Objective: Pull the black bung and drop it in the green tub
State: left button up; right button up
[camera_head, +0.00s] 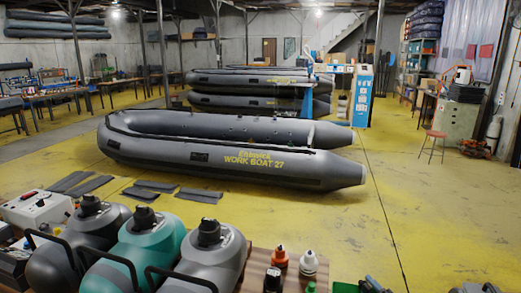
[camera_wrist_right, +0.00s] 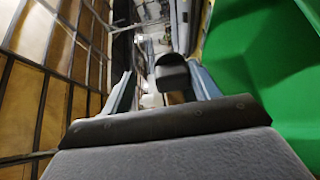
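In the right wrist view, my right gripper (camera_wrist_right: 163,84) has its two blue-grey fingers spread apart. A black, blunt-ended piece, which looks like the bung (camera_wrist_right: 172,74), shows between them. It is close to the right finger, with a gap to the left finger, so it does not look clamped. The green tub (camera_wrist_right: 262,65) fills the right side of that view, beside the fingers. In the head view only a small part of my right gripper (camera_head: 372,286) shows at the bottom edge. My left gripper is not in view.
A grey inflatable boat (camera_head: 230,150) lies on the yellow floor. Grey and teal canisters (camera_head: 150,250) with black caps stand in the foreground, beside small bottles with orange (camera_head: 280,258) and white (camera_head: 309,262) caps. The floor at right is mostly clear, with a red stool (camera_head: 434,146).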

jog(key=shift+s, duration=0.1)
jog(key=v, duration=0.7)
jog(key=shift+s+d, duration=0.15)
jog(key=shift+s, duration=0.15)
jog(key=shift+s, duration=0.1)
